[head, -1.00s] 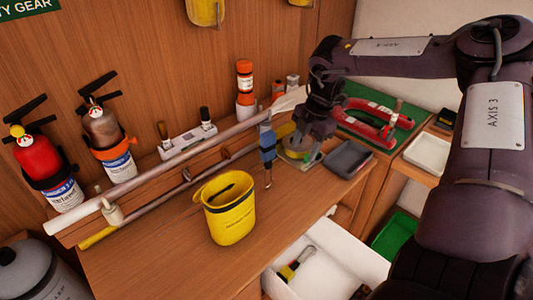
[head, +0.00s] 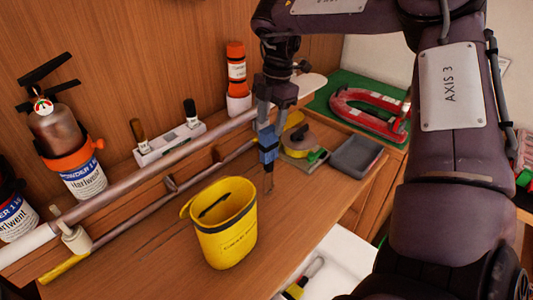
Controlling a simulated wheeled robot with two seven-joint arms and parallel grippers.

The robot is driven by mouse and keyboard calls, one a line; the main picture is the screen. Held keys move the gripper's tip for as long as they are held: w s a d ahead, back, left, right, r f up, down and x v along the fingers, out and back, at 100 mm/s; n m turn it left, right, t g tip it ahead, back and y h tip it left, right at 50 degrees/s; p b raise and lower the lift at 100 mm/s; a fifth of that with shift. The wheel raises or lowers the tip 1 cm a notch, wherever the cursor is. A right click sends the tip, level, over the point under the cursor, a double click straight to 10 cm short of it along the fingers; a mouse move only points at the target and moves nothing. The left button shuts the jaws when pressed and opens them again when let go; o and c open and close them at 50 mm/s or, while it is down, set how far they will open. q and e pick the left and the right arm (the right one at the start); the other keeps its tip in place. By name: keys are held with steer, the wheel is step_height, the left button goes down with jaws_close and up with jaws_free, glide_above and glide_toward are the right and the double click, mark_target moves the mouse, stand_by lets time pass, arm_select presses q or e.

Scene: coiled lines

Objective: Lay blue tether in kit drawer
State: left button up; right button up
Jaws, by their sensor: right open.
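The blue tether (head: 268,152), a blue bundle with a thin metal hook at its lower end, is upright at the far side of the wooden bench, near the long pole. My right gripper (head: 271,112) is open, pointing down at the top of the tether. I cannot tell whether its fingers touch the tether. The open white drawer (head: 342,254) is at the bottom, partly hidden by my right arm. A yellow and black item (head: 296,291) lies in it. My left gripper is not in view.
A yellow bucket (head: 226,236) stands on the bench, left of and nearer than the tether. A tape roll (head: 299,144) and a grey tray (head: 356,157) are to the right. A red horseshoe-shaped tool (head: 362,113) lies on green. The bench between bucket and drawer is clear.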

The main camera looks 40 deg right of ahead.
mark_target(270, 128)
steer(key=f, duration=0.1)
steer(key=f+p, duration=0.1)
steer(key=f, duration=0.1)
steer(key=shift+s+a+f+p, duration=0.15)
steer(key=shift+a+f+p, duration=0.1)
steer(key=shift+p, duration=0.1)
steer(key=f, duration=0.1)
steer(key=f+p, duration=0.1)
steer(key=f, duration=0.1)
steer(key=shift+a+f, duration=0.2)
steer(key=shift+f, duration=0.3)
steer(key=shift+c, duration=0.5)
steer(key=shift+a, duration=0.1)
steer(key=shift+c, duration=1.4)
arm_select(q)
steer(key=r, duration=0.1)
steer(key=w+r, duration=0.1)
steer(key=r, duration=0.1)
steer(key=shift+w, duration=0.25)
arm_select(e)
jaws_close()
